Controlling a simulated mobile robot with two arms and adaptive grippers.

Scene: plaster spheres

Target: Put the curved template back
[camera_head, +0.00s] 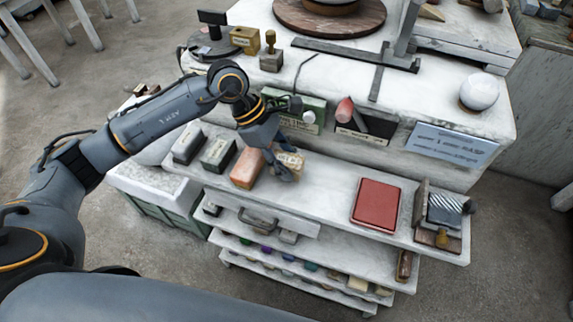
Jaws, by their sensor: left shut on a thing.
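My left gripper (284,174) reaches down over the middle of the upper shelf (325,190) of the white unit, just right of an orange brick (247,168). It is shut on a pale tan piece (291,158), partly hidden by the fingers. I cannot tell from its shape whether this piece is the curved template, nor whether it touches the shelf. No other piece is clearly recognisable as the curved template. My right gripper is not in view.
A red flat panel (377,203) lies to the right, before a wooden holder (440,218) with tools. The worktop above carries a white sphere (479,92). Shelf room is clear between gripper and red panel.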

